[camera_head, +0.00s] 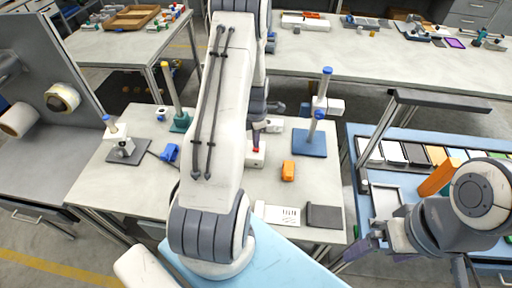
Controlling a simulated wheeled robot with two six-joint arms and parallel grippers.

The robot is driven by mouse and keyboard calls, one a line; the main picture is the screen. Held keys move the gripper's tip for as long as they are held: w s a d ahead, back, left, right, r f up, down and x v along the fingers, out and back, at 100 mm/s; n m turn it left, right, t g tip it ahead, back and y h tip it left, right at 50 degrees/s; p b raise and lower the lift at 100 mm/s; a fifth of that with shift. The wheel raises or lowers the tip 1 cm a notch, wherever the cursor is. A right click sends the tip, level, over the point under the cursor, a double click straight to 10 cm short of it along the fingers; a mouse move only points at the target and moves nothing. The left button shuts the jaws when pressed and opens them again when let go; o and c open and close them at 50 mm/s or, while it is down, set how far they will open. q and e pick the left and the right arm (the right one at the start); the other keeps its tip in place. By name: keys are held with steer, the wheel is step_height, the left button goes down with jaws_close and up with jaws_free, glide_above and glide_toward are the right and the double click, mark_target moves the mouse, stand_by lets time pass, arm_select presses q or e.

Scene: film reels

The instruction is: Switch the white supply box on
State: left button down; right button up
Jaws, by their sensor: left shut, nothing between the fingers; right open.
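A small white box with a red spot (256,158), which looks like the supply box, sits on the middle table, partly hidden behind my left arm. My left gripper (257,139) is shut and empty. It points down just above the red spot on the box; I cannot tell whether it touches. My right gripper (360,250) is open and empty at the lower right, off the front right corner of the middle table.
A blue-based stand (310,143) is to the right, a blue block (169,153) to the left. A rack (440,108) stands on the right table.

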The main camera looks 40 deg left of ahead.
arm_select(q)
steer(key=shift+f+b, duration=0.75)
steer(key=shift+f, duration=0.25)
stand_by(0.8)
steer(key=shift+r, duration=0.15)
steer(key=shift+r+p, duration=2.8)
steer(key=shift+r, duration=0.65)
steer(key=d+r+m+b, duration=0.1)
steer(key=d+r+m, duration=0.4)
steer(key=d+m, duration=0.4)
steer(key=d+r+m+b, duration=0.1)
steer(key=d+r+m, duration=0.5)
steer(key=d, duration=0.6)
steer(key=s+d+r+m+b, duration=0.1)
steer(key=s+d+r+m, duration=0.2)
steer(key=s+d+m, duration=0.3)
steer(key=s+d+r+m+h+b, duration=0.1)
steer(key=s+d+r+m, duration=0.2)
steer(key=s+d+m, duration=0.4)
steer(key=s+m, duration=0.8)
steer(key=m, duration=0.1)
